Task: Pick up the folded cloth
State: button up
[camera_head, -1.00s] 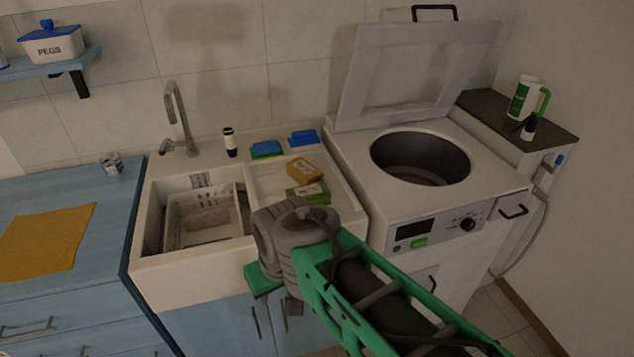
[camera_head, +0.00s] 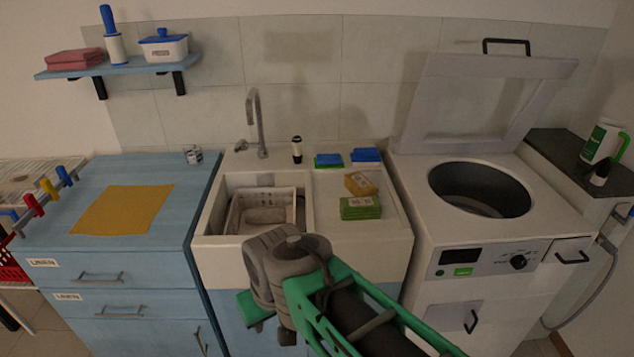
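A flat yellow-orange cloth (camera_head: 124,209) lies on the blue counter (camera_head: 185,215) at the left. I cannot tell whether it is folded. A stack of pinkish-red folded cloths (camera_head: 75,59) sits at the left end of the wall shelf (camera_head: 130,68). My arm comes in from the lower right, with its grey joint in front of the sink unit, well to the right of the yellow cloth. No gripper fingers show; my gripper is hidden behind or below the arm. Nothing visible touches either cloth.
A sink (camera_head: 262,210) holds a pale basket, with sponges and soap-like blocks (camera_head: 361,207) on its drainboard. A top-loading washer (camera_head: 480,190) stands open at the right. A small tin (camera_head: 193,154) is behind the yellow cloth. Coloured pegs (camera_head: 48,189) line the counter's left edge.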

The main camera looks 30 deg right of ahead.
aim_at(355, 182)
jog(key=u, duration=0.1)
jog(key=i, duration=0.95)
jog(key=z, duration=0.5)
